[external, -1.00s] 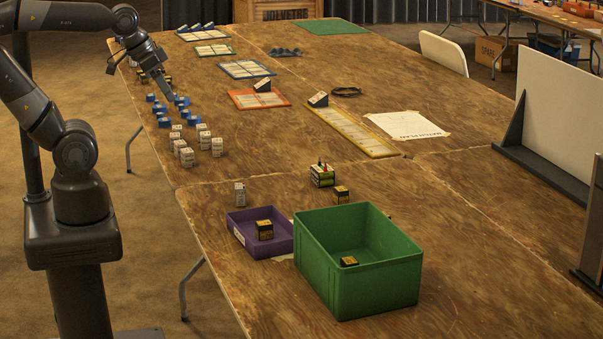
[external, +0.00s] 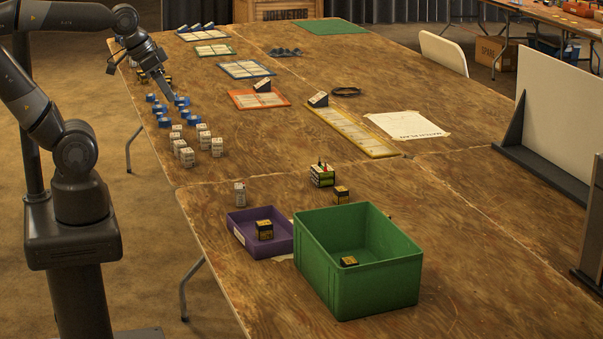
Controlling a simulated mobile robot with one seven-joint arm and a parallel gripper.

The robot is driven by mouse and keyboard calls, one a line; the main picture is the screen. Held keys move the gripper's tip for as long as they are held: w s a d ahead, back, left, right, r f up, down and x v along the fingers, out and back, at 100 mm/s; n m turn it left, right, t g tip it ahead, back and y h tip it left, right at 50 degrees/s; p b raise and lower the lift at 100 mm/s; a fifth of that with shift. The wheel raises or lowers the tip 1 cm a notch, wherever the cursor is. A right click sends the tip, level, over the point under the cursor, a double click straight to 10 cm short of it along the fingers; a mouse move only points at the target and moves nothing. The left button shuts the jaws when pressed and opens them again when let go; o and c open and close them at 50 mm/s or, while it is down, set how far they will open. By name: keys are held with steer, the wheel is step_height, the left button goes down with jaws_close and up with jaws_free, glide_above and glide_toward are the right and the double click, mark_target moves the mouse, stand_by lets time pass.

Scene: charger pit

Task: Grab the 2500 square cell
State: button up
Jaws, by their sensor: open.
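Labels on the cells are too small to read, so I cannot tell which one is the 2500 square cell. Several small blue cells (external: 164,122) stand in a loose group near the table's left edge. Several white cells (external: 186,158) stand just in front of them. Dark cells (external: 138,76) sit farther back, partly behind my arm. My gripper (external: 169,96) is open, pointing down over the back of the blue group, close to the rear blue cells. Its fingertips are small in this view, and nothing shows held between them.
A purple tray (external: 240,241) holds a black-and-yellow block. A green bin (external: 365,288) beside it holds another. A green-and-black block (external: 321,175) and a lone white cell (external: 239,193) stand nearby. Coloured card mats (external: 259,98) lie right of the cells. The table's middle is mostly clear.

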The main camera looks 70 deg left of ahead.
steer(key=shift+o, duration=0.2)
steer(key=shift+o, duration=0.8)
steer(key=m+g, duration=0.3)
steer(key=g, duration=0.3)
glide_above(242, 185)
step_height(242, 185, down, 22)
steer(key=f, duration=0.1)
step_height(242, 185, down, 10)
steer(key=shift+r, duration=0.1)
steer(key=shift+c, duration=0.3)
